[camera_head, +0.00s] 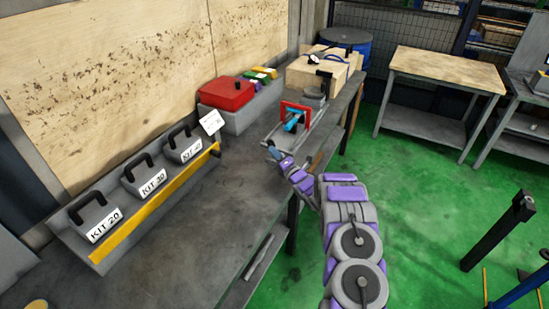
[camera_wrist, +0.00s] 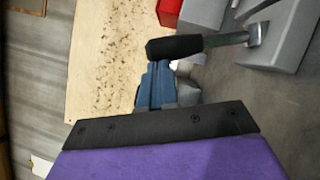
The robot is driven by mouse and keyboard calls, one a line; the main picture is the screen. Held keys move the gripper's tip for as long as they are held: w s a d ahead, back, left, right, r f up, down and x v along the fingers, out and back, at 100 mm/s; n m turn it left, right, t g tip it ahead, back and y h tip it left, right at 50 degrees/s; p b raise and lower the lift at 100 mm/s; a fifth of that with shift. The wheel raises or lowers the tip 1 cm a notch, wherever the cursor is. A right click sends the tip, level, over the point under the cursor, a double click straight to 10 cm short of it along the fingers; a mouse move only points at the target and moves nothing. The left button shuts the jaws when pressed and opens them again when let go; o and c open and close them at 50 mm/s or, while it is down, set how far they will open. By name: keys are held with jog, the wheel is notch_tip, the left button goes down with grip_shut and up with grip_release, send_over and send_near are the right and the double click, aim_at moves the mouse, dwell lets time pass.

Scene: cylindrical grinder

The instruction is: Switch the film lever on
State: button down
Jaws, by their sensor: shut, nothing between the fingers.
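A lever with a black grip and a metal shaft (camera_wrist: 205,43) rises from a grey housing (camera_wrist: 285,45) in the wrist view. I take this for the film lever; I cannot pick it out surely in the head view. My gripper (camera_wrist: 154,68) is shut and empty, its blue fingers right by the left end of the black grip. I cannot tell whether they touch it. In the head view my gripper (camera_head: 270,147) is small, beside the near end of a small machine with a red frame (camera_head: 307,112) and a blue part (camera_head: 292,124).
A grey workbench (camera_head: 185,255) carries a rack of kit boxes (camera_head: 150,181) with black handles and a yellow strip. A red case (camera_head: 226,93) and a wooden box (camera_head: 318,68) stand farther back. A wooden-topped table (camera_head: 445,69) stands at right; the green floor (camera_head: 425,160) between is clear.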

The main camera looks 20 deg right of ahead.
jog(key=shift+r, duration=0.1)
dwell(0.3)
jog(key=shift+w+d+r+m, duration=0.15)
jog(key=shift+d+r+m, duration=0.05)
jog(key=shift+m, duration=0.2)
